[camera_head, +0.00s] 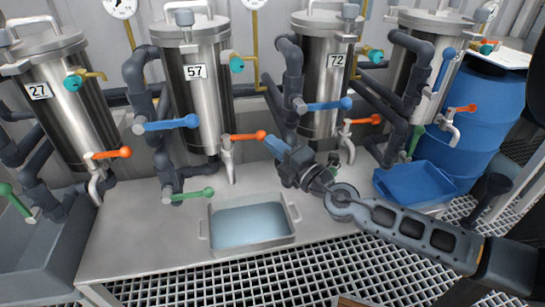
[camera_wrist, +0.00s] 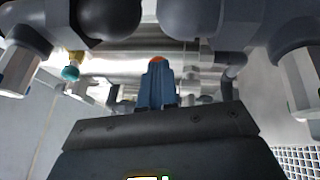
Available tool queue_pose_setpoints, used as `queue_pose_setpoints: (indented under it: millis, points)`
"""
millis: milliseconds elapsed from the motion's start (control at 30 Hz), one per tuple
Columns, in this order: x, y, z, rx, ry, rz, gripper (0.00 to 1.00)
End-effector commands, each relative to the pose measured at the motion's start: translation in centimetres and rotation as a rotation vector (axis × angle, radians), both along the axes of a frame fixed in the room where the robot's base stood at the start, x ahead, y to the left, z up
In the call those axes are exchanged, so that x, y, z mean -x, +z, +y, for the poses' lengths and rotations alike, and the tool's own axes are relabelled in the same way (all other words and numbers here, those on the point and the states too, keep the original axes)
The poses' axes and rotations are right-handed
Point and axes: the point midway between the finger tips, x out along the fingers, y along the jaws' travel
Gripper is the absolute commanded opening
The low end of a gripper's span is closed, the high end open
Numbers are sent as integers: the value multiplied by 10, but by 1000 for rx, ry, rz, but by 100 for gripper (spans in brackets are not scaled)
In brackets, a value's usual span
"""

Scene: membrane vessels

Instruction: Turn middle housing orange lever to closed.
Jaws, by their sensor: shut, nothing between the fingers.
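Steel housings stand in a row, labelled 27 (camera_head: 75,105), 57 (camera_head: 205,95) and 72 (camera_head: 322,90), with another at the right. Which one counts as the middle is not marked. Housing 57's orange lever (camera_head: 246,136) lies nearly level, pointing right from the valve above its spout (camera_head: 229,160). My gripper (camera_head: 274,145) has its blue fingers shut and empty, just right of this lever's tip. In the wrist view, an orange end (camera_wrist: 156,59) shows just beyond the shut fingers (camera_wrist: 157,85); I cannot tell whether they touch.
Blue levers (camera_head: 165,124) and (camera_head: 330,104) and a green lever (camera_head: 193,195) stick out nearby. Dark pipes (camera_head: 292,75) stand behind my gripper. A metal tray of liquid (camera_head: 250,225) is on the bench below. A blue tray (camera_head: 415,183) and blue barrel (camera_head: 480,110) are at the right.

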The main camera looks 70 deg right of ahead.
Motion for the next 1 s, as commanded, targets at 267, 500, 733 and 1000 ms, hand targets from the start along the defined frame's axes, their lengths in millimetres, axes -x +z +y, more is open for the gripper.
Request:
queue_pose_setpoints:
  millis: [267,500,733,1000]
  points:
    - [-2,-1,-8,0,0,0,0]
    - [-3,0,-9,0,0,0,0]
    - [-2,0,-9,0,-1,0,0]
    - [-6,-3,-4,-2,-2,-1,0]
